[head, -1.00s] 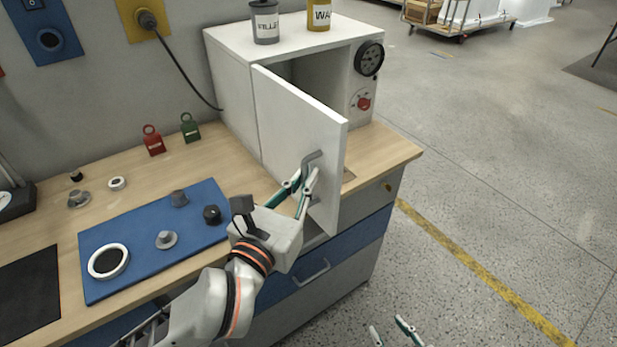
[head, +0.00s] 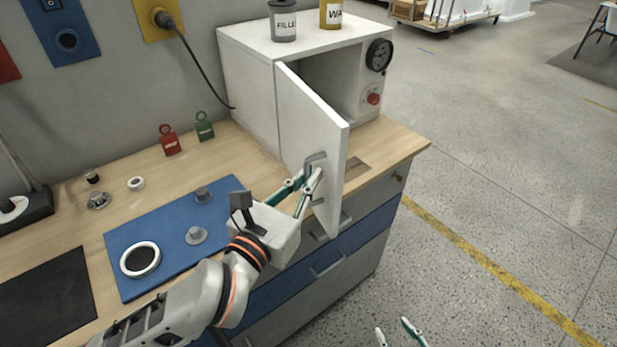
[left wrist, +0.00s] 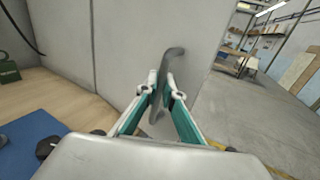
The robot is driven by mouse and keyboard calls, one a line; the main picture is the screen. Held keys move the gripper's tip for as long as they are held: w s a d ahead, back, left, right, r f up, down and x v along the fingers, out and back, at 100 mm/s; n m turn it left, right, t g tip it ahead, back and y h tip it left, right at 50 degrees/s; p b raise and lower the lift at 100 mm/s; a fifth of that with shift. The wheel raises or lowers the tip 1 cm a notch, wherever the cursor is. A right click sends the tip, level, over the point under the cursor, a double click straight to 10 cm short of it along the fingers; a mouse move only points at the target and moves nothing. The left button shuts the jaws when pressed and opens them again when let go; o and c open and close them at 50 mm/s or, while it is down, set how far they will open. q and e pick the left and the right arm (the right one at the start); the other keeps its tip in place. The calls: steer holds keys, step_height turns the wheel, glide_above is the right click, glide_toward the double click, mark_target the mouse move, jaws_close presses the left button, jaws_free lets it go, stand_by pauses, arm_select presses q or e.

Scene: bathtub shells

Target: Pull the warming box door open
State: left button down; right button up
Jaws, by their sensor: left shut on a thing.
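The warming box (head: 247,85) is a white cabinet at the back right of the bench. Its white door (head: 308,135) is hinged on the left and stands well open, showing part of the dark inside. My left gripper (head: 312,180) is shut on the grey door handle (head: 318,158). In the left wrist view the handle (left wrist: 172,55) runs between the two fingertips (left wrist: 160,92), in front of the door panel (left wrist: 130,40). My right gripper (head: 397,335) shows only its fingertips at the bottom edge, apart from each other over the floor, with nothing between them.
Two labelled cans, grey (head: 283,20) and yellow (head: 331,12), stand on the box. A blue mat (head: 165,235) with small parts lies on the bench left of my left arm.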

arm_select(q)
steer(key=shift+s+f, duration=0.15)
stand_by(0.3)
steer(key=c, duration=2.5)
jaws_free()
steer(key=v, duration=0.7)
steer(key=shift+s+a, duration=0.1)
steer(key=shift+s, duration=0.2)
